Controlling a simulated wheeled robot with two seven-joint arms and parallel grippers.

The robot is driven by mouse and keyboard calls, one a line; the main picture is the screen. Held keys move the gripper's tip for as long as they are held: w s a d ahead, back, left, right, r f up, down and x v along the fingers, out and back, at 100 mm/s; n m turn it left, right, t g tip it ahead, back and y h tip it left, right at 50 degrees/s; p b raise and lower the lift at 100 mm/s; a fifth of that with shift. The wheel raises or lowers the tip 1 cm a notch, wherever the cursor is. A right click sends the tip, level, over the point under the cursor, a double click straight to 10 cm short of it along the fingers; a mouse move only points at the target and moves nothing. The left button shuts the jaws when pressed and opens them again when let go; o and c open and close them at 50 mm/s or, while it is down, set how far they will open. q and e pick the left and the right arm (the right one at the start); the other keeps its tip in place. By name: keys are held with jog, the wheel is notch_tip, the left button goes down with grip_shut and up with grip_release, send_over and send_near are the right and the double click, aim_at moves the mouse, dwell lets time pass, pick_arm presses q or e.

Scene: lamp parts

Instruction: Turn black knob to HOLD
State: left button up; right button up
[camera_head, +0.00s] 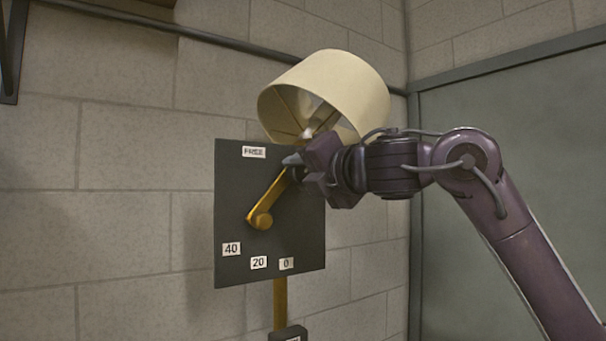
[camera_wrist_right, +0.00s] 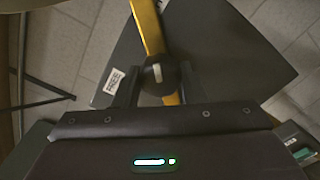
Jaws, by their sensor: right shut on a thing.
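A black knob (camera_wrist_right: 158,75) with a pale mark sits between the fingers of my right gripper (camera_wrist_right: 158,86) in the right wrist view. The gripper is shut on it. A brass lever (camera_head: 268,201) runs from its round pivot on a dark panel (camera_head: 235,190) up and right to my right gripper (camera_head: 291,168) in the head view; the lever (camera_wrist_right: 148,28) also passes behind the knob in the wrist view. The gripper mostly hides the knob in the head view. No label that I can read says HOLD. My left gripper is not in view.
The panel carries a label (camera_head: 254,152) that seems to read FREE, plus labels 40 (camera_head: 231,249), 20 (camera_head: 258,262) and 0 (camera_head: 286,264). A cream lamp shade (camera_head: 330,88) is close above my gripper. A dark box (camera_head: 290,333) is below the panel. Left of the panel is clear.

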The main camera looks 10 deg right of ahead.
jog(key=shift+d+r+m, duration=0.1)
jog(key=shift+r+m, duration=0.05)
jog(key=shift+m, duration=0.95)
jog(key=o, duration=1)
jog(key=shift+s+d+f+b, duration=0.1)
jog(key=shift+s+f+b, duration=0.1)
jog(key=shift+s+b, duration=0.2)
jog(key=b+v, duration=0.3)
jog(key=v, duration=0.4)
jog(key=shift+r, duration=0.1)
jog(key=shift+w, duration=0.1)
